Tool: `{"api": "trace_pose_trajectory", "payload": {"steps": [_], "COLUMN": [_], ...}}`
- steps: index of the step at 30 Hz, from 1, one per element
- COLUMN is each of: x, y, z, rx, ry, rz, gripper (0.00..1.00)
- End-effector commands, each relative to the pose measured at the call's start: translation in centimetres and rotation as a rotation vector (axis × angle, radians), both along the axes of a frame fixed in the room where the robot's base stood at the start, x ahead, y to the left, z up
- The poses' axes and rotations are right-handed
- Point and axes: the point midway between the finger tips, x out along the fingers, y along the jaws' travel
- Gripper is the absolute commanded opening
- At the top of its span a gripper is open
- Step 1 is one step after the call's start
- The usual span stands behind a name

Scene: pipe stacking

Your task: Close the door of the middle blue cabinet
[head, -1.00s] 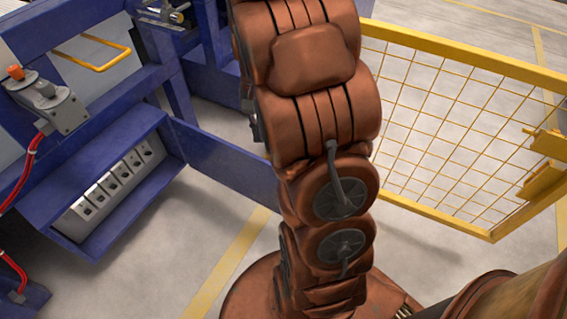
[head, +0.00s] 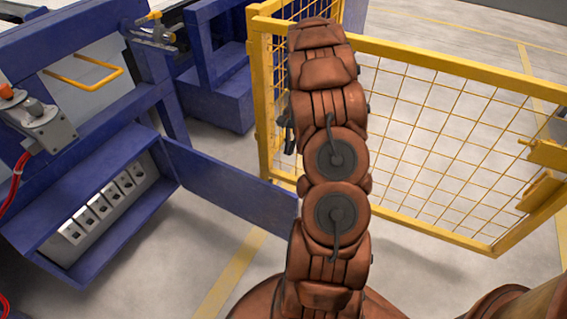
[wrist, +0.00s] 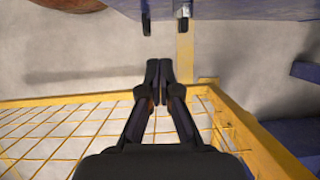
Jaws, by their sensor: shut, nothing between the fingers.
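The blue cabinet (head: 92,160) stands low at the left in the head view, with a row of white sockets inside. Its blue door (head: 230,185) is wide open and reaches right, its far end meeting the outline of my arm. My gripper (wrist: 158,62) is shut and empty in the wrist view. A blue panel (wrist: 235,9), apparently the door, crosses the top of that view beyond the fingertips, with a visible gap between. In the head view my arm hides most of the gripper.
A yellow mesh fence (head: 430,140) stands behind and right of my arm; its rail (wrist: 235,125) runs below the gripper in the wrist view. Floor before the door is clear.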

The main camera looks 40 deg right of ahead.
Motion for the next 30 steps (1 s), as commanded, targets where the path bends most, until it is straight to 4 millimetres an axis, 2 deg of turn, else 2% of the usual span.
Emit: {"api": "trace_pose_trajectory", "payload": {"steps": [16,24,30], "x": [-1.0,-1.7,-2.0], "y": [3.4,6.0,7.0], "z": [-8.7,-8.4,-8.4], "rx": [-0.001,-0.001,0.000], "ry": [0.003,0.000,0.001], "rz": [0.001,0.002,0.001], "gripper": [0.00,0.00,0.00]}}
